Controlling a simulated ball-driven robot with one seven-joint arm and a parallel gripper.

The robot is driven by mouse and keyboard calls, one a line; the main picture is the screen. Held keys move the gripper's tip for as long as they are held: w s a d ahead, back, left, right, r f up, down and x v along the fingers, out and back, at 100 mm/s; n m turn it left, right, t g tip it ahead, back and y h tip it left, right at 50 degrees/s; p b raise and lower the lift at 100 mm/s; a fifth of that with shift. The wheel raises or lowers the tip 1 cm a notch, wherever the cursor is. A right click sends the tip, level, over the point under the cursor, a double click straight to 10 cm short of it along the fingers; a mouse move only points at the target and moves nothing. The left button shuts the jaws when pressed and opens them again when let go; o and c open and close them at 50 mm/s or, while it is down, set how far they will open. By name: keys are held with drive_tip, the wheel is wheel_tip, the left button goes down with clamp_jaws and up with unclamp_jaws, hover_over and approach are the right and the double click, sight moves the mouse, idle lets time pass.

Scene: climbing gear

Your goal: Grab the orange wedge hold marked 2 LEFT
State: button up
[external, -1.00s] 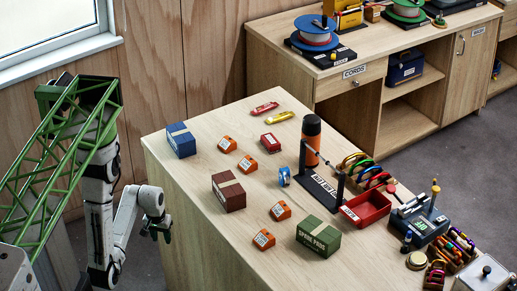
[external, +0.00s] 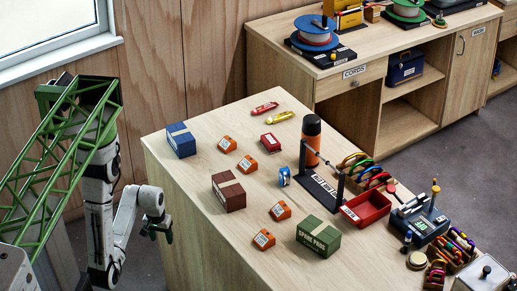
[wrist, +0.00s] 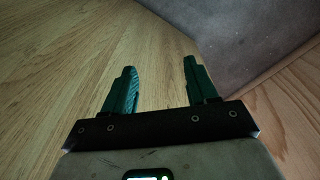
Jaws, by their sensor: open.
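Several orange wedge holds with small white labels sit on the wooden bench top. Two are toward the back left, one hold (external: 227,144) and another (external: 248,164) to its lower right. Two more are nearer the front, one hold (external: 280,210) and another (external: 264,239). The labels are too small to read, so I cannot tell which is marked 2 LEFT. My gripper (external: 161,235) hangs left of the bench, apart from all the holds. In the wrist view my gripper (wrist: 160,84) is open, with nothing between its fingers; no hold shows there.
A blue box (external: 181,140), a maroon box (external: 229,192) and a green box (external: 318,236) stand among the holds. A red tray (external: 366,209), a black stand (external: 322,190) and an orange bottle (external: 311,140) are to the right. The bench's left edge lies between my gripper and the holds.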

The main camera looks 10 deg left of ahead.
drive_tip(key=o, duration=0.5)
